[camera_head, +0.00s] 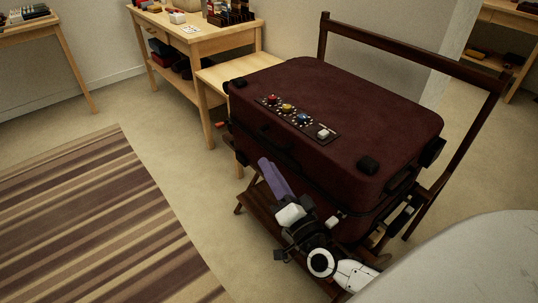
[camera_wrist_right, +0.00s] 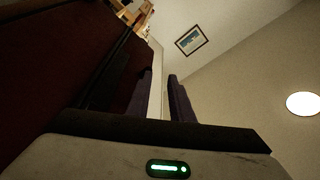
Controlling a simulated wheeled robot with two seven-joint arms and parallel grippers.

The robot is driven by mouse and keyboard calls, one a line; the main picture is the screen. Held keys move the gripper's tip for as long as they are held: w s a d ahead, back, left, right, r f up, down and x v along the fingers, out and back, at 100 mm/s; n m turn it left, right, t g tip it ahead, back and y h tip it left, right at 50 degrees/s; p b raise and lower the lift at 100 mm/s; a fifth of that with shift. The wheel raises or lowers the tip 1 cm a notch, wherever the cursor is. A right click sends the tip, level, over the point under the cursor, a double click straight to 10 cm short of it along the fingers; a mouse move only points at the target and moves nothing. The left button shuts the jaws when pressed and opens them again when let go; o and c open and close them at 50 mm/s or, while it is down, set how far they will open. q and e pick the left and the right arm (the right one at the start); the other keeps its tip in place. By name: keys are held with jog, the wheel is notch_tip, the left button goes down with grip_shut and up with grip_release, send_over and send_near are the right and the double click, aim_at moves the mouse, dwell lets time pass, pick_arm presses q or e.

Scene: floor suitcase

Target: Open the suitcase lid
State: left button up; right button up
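The dark red suitcase (camera_head: 370,105) lies flat on a dark wooden rack, with its lid shut. A panel (camera_head: 297,118) with red, yellow, blue and white knobs is on its top. A dark handle (camera_head: 272,138) is on its front side. My right gripper (camera_head: 267,168) is beside the front side, a little below the handle, fingers pointing up. In the right wrist view, the purple fingers (camera_wrist_right: 160,82) are apart with a narrow, empty gap, and the suitcase (camera_wrist_right: 45,60) side fills the left. Whether a finger touches it I cannot tell. My left gripper is out of view.
The rack's tall rail (camera_head: 415,55) rises behind the suitcase. A wooden table (camera_head: 215,42) with several small items stands at the back left, a lower wooden surface (camera_head: 225,78) beside the suitcase. The striped rug (camera_head: 95,225) and floor at left are clear.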

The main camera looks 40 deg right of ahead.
aim_at(270, 139)
jog(key=w+d, duration=0.1)
jog(key=w, duration=0.1)
jog(key=w+d+r+m+h, duration=0.1)
jog(key=w+d, duration=0.1)
jog(key=w, duration=0.1)
jog(key=w+d+m+h+b, duration=0.1)
jog(key=w+d, duration=0.1)
jog(key=shift+w+d+r, duration=0.1)
jog(key=shift+w+r, duration=0.3)
grip_shut()
